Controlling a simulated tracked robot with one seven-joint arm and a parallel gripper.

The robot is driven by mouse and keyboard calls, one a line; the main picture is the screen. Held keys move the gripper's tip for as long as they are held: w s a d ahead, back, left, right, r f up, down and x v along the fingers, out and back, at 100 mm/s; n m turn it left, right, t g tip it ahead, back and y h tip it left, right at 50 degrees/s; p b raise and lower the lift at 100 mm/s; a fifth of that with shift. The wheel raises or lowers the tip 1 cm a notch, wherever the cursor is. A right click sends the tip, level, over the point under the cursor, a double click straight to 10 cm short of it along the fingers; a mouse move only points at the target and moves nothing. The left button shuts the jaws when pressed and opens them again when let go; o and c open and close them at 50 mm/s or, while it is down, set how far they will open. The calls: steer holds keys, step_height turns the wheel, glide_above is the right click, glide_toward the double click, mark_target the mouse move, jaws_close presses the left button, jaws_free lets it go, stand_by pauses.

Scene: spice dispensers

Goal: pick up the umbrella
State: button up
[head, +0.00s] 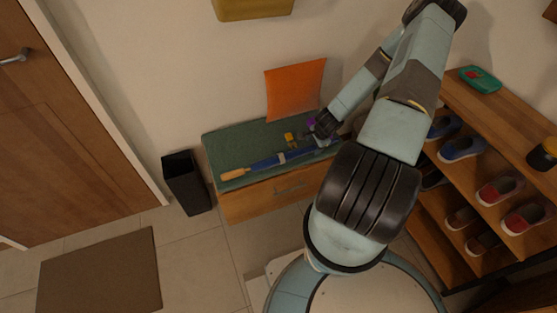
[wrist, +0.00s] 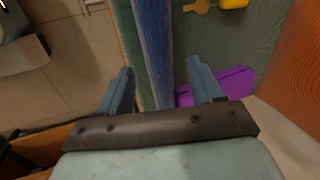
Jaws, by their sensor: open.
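The umbrella (head: 267,163) is blue and closed, with a tan wooden handle (head: 233,174). It lies along the front of the green cushion on the bench. In the wrist view its blue canopy (wrist: 156,50) runs down between the two fingers of my gripper (wrist: 158,92). The gripper is open, with one finger on each side of the canopy and visible space on both sides. In the head view my gripper (head: 325,125) is over the right part of the bench, near the umbrella's right end, which my arm partly hides. I cannot tell the gripper's exact height above it.
A purple item (wrist: 222,87) lies close to the right finger, with yellow keys (wrist: 197,6) further off. An orange pillow (head: 295,88) leans on the wall behind. A dark bin (head: 187,183) stands left of the bench, a shoe rack (head: 455,200) to the right.

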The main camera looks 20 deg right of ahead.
steer(key=shift+x, duration=1.2)
jaws_close()
